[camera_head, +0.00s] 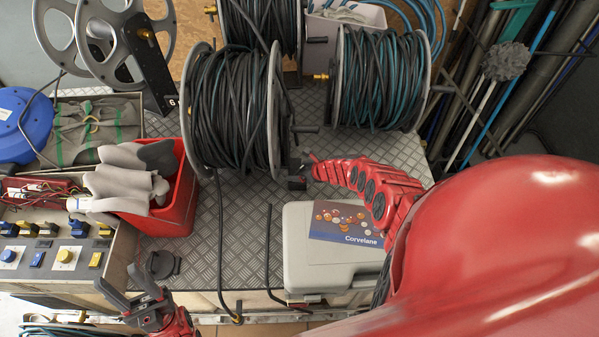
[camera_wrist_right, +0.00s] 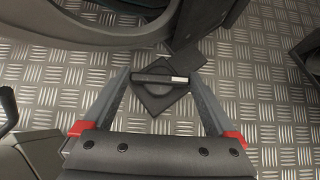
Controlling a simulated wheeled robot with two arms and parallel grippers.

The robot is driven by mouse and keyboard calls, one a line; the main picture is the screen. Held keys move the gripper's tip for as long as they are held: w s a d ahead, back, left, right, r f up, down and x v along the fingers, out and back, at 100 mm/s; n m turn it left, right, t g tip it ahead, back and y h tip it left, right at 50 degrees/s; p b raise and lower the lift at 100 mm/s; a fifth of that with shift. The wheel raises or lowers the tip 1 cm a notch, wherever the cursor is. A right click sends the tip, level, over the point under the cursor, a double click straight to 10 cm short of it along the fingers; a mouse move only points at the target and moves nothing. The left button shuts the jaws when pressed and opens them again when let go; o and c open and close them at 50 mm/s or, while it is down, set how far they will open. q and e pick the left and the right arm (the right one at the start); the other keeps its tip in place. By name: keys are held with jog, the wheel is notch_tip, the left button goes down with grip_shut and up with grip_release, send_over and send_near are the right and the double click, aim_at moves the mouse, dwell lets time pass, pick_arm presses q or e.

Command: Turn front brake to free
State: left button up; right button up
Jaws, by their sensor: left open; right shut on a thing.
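The front brake (camera_wrist_right: 160,87) is a black turn knob on a square black base, with a white mark at the right end of its bar in the right wrist view. In the head view, a small dark block (camera_head: 296,183) by the front reel seems to be its place. My right gripper (camera_wrist_right: 160,78) has its fingers at both ends of the bar and is shut on it; its red arm reaches there from the right in the head view (camera_head: 308,168). My left gripper (camera_head: 118,276) is open and empty at the lower left, beyond the deck's front edge.
The front hose reel (camera_head: 232,110) stands just left of my right gripper. A second reel (camera_head: 380,80) is behind. A grey case (camera_head: 310,265) with a booklet (camera_head: 346,223) lies below my right arm. A red bin (camera_head: 178,205) with gloves stands left.

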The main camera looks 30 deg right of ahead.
jog(key=n+y+b, duration=0.1)
jog(key=b, duration=0.1)
jog(key=f+n+g+b, duration=0.1)
jog(key=b, duration=0.2)
jog(key=n+y+b, duration=0.1)
jog(key=b, duration=0.1)
jog(key=shift+w+d+f+n+g+y+b, duration=0.2)
jog(key=shift+d+n+g+y+b, duration=0.1)
jog(key=shift+n+b, duration=0.1)
jog(key=n+g+b, duration=0.1)
jog(key=b, duration=0.4)
jog(key=n+y+b, duration=0.1)
jog(key=n+b, duration=0.1)
jog(key=b, duration=0.3)
jog(key=n+g+y+b, duration=0.1)
jog(key=b, duration=0.4)
jog(key=shift+w+r+n+g, duration=0.1)
jog(key=shift+r+n+g, duration=0.2)
jog(key=shift+n, duration=0.1)
jog(key=shift+r+n+g+y+b, duration=0.3)
jog(key=shift+b, duration=0.75)
jog(key=o, duration=1)
jog(key=shift+r, duration=0.1)
